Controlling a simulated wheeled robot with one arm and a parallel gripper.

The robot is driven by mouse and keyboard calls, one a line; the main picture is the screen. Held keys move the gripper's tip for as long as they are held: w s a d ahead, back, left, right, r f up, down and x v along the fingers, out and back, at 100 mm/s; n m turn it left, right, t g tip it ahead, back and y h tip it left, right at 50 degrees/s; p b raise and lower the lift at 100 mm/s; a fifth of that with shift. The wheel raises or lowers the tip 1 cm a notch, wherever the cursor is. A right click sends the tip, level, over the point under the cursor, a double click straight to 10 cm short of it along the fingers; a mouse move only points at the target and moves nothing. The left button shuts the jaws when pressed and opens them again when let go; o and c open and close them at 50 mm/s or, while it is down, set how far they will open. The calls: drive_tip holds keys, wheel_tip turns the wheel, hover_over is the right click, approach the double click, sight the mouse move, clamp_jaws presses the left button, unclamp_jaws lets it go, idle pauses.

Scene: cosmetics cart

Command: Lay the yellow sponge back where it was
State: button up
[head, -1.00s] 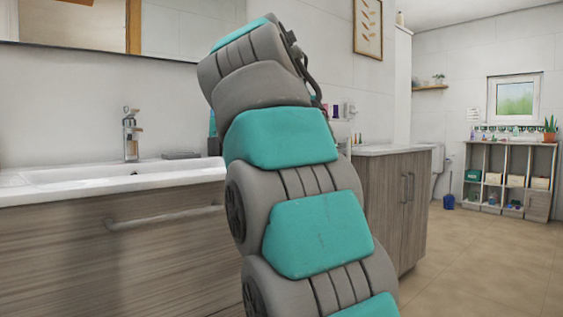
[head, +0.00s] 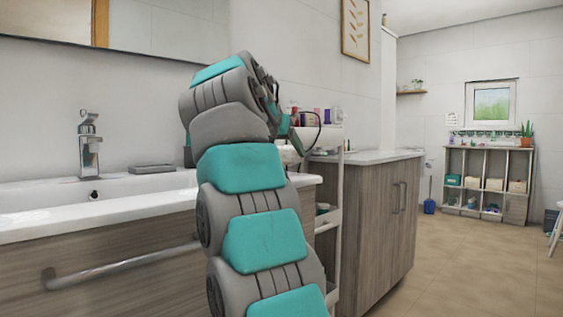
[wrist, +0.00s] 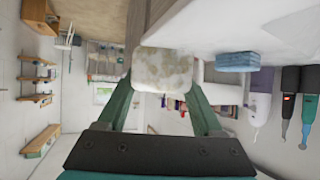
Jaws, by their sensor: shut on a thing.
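In the wrist view my gripper (wrist: 162,82) has its two green fingers shut on a pale, mottled yellowish block, the sponge (wrist: 162,64). The sponge is held up between the fingertips, with nothing visibly touching its far side. In the head view my arm hides the sponge, and only a little of the gripper end shows behind the wrist. The white cart (head: 337,215) stands just beyond the arm, with bottles (head: 311,117) on its top level. Much of the cart is hidden by my arm.
The sink counter (head: 40,228) with its towel bar (head: 120,265) is close on the left. A wooden cabinet (head: 372,215) stands right of the cart. A blue stack (wrist: 238,62) shows in the upside-down wrist view. Floor (head: 455,270) is clear on the right.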

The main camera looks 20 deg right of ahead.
drive_tip(key=w+d+p, duration=0.1)
drive_tip(key=w, duration=0.2)
drive_tip(key=w+d+p, duration=0.1)
drive_tip(key=w+p, duration=0.1)
drive_tip(key=w, duration=0.1)
drive_tip(key=w+d+p, duration=0.1)
drive_tip(key=w+p, duration=0.1)
drive_tip(key=shift+w+f, duration=0.2)
drive_tip(key=shift+w, duration=0.2)
drive_tip(key=shift+w+d+f, duration=0.1)
drive_tip(key=shift+w+f, duration=0.1)
drive_tip(key=shift+w, duration=0.3)
wheel_tip(320, 180, down, 4)
drive_tip(key=b, duration=0.3)
drive_tip(key=shift+r, duration=0.15)
drive_tip(key=o, duration=1.3)
drive_tip(key=shift+o, duration=0.2)
